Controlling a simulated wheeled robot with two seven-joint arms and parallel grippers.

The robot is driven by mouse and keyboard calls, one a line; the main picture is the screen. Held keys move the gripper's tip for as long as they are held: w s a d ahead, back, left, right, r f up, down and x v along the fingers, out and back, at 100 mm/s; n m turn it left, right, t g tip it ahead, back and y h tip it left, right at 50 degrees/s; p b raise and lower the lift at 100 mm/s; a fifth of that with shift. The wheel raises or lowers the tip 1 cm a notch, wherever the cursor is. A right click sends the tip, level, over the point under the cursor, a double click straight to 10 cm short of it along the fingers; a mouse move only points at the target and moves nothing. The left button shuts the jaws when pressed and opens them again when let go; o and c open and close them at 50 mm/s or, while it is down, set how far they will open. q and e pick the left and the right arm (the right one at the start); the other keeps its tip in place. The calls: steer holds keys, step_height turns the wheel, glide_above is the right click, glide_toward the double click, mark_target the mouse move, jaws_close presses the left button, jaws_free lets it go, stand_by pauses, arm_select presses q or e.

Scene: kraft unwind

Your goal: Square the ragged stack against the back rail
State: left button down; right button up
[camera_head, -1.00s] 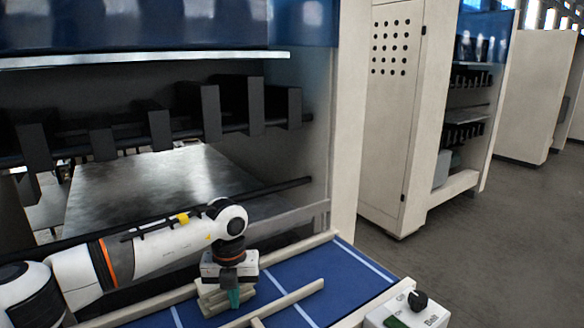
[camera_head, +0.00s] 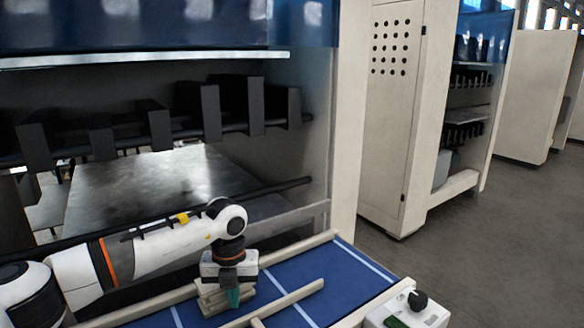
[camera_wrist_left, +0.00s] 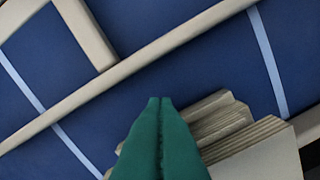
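The ragged stack (camera_head: 210,302) is a small pile of thin beige pieces with uneven edges on the blue table. It shows larger in the left wrist view (camera_wrist_left: 262,150), its layers stepped out from one another. The back rail (camera_head: 308,245) is the beige strip along the table's far edge, behind the stack. My left gripper (camera_head: 234,298) points down at the stack's front side. Its green fingertips (camera_wrist_left: 160,101) are together with only a thin line between them and hold nothing visible. They overlap the stack's edge in view; contact cannot be told. My right gripper is not in view.
A front beige rail (camera_head: 290,297) crosses the blue table (camera_head: 335,275), with a short branch at its near side. A control box with a black knob (camera_head: 417,300) stands at the right corner. The table right of the gripper is clear. A dark machine bar (camera_head: 270,190) spans behind.

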arm_select(q)
steer(key=shift+w+a, duration=0.6)
steer(key=shift+w, duration=0.3)
stand_by(0.5)
steer(key=shift+w+a+b, duration=0.25)
steer(key=shift+w+b, duration=0.05)
steer(key=shift+w, duration=0.05)
stand_by(1.9)
steer(key=shift+s+d, duration=0.15)
steer(key=shift+s, duration=0.05)
steer(key=shift+s+d, duration=0.35)
steer(key=shift+s, duration=0.2)
step_height(320, 180, up, 9)
steer(key=p, duration=0.4)
stand_by(0.7)
